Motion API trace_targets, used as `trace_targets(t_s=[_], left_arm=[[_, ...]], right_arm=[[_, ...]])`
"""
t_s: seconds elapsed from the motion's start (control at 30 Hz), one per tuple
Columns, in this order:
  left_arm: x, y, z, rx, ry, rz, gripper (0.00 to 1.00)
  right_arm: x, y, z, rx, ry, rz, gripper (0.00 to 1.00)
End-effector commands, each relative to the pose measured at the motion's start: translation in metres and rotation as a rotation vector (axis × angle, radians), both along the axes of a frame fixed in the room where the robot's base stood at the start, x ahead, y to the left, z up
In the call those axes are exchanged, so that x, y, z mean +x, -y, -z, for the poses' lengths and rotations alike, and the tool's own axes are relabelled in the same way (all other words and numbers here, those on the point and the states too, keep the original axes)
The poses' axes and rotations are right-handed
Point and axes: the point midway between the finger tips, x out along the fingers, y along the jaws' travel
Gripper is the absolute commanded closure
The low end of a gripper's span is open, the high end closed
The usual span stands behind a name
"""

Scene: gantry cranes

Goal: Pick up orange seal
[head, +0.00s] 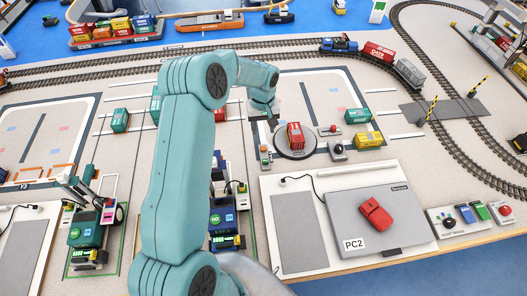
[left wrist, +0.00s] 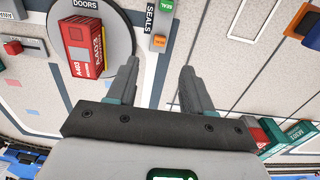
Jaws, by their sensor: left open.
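The orange seal (left wrist: 159,41) lies on a narrow pad marked SEALS, beside a green piece (left wrist: 166,6), in the left wrist view. In the head view the seal pad (head: 265,157) is left of a round plate, and the seal is too small to make out surely. My left gripper (left wrist: 158,75) is open and empty, its two fingers apart and pointing toward the seal. The seal shows beyond the gap between the fingertips, not between them. In the head view the gripper end (head: 263,108) is above and behind the pad, partly hidden. My right gripper is not in view.
A red container (left wrist: 80,46) stands on the round plate (left wrist: 119,44) close by the seal pad. A yellow container (head: 368,140) and green container (head: 357,116) are to the right.

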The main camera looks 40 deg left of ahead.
Motion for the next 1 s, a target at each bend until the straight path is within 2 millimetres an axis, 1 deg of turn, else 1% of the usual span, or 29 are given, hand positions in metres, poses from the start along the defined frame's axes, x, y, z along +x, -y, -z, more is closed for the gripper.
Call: trace_targets(t_s=[0.03,0.1,0.2,0.37,0.47,0.7,0.77,0.97,1.0], left_arm=[[0.000,0.001,0.019,-0.001,-0.002,0.000,0.49],[-0.001,0.001,0.032,-0.002,-0.001,-0.001,0.49],[0.000,0.001,0.044,-0.001,-0.001,-0.001,0.49],[0.001,0.000,0.051,0.000,0.000,-0.001,0.49],[0.001,0.000,0.059,-0.001,-0.002,-0.001,0.49],[0.003,-0.002,0.098,0.000,-0.001,-0.001,0.49],[0.004,-0.002,0.102,0.000,0.000,-0.001,0.49],[0.004,-0.002,0.100,0.000,0.001,-0.001,0.49],[0.004,-0.002,0.100,0.001,0.001,-0.001,0.62]], right_arm=[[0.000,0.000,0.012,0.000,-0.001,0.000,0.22],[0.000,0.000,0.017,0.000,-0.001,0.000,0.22],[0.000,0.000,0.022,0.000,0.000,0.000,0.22],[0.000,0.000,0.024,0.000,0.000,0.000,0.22],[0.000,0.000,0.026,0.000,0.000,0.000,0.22],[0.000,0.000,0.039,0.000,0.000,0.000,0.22],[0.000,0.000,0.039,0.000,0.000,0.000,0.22],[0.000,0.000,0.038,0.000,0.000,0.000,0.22],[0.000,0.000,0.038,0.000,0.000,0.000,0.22]])
